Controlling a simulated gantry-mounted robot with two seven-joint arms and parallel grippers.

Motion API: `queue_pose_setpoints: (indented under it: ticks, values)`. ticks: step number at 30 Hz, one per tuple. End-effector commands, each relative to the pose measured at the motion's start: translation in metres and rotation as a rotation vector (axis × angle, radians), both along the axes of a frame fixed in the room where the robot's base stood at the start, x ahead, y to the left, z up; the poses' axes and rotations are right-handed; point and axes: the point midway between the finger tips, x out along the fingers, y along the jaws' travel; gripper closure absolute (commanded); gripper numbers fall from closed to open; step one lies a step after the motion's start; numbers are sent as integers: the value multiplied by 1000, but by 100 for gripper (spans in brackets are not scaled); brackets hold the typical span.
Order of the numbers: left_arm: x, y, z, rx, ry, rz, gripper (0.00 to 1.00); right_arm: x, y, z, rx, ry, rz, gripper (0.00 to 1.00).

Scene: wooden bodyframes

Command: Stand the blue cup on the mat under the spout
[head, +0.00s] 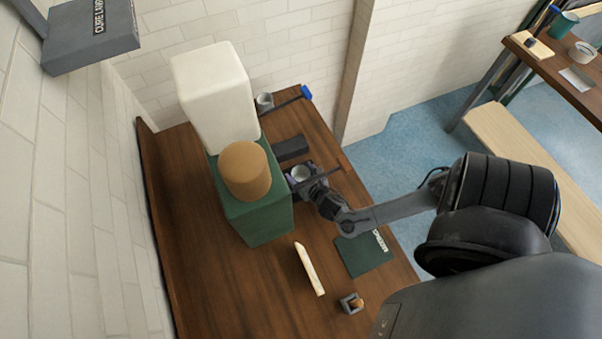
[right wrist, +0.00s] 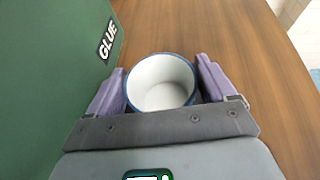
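The cup (head: 299,173) shows a white inside in the head view, next to the green box (head: 262,222). In the right wrist view the cup (right wrist: 160,85) has a white inside and a blue rim. My right gripper (head: 300,180) is at the cup, with one purple finger on each side of it in the right wrist view (right wrist: 161,90). Whether both fingers press on the cup is not clear. A flat dark green mat with a white label (head: 363,254) lies on the wooden table, to the lower right of the cup. No spout is plainly visible. My left gripper is out of view.
A tan cylinder (head: 245,172) and a tall white container (head: 213,92) rise beside the cup. A dark block (head: 291,148) lies behind it. A pale wooden bar (head: 309,269) and a small dark holder (head: 351,303) lie nearer the front. A grey cup (head: 264,101) stands farther back.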

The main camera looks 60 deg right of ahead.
Motion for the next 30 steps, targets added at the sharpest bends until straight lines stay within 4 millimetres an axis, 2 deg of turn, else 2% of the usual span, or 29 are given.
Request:
queue_pose_setpoints:
  ticks: [1, 3, 14, 30]
  values:
    - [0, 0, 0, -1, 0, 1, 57, 0, 0, 0, -1, -1, 0, 8]
    - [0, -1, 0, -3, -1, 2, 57, 0, 0, 0, 0, 0, 0, 0]
    - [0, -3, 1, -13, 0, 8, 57, -6, 4, 2, 1, 1, 1, 0]
    - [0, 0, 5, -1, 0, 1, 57, -71, 43, 34, 2, 1, 1, 0]
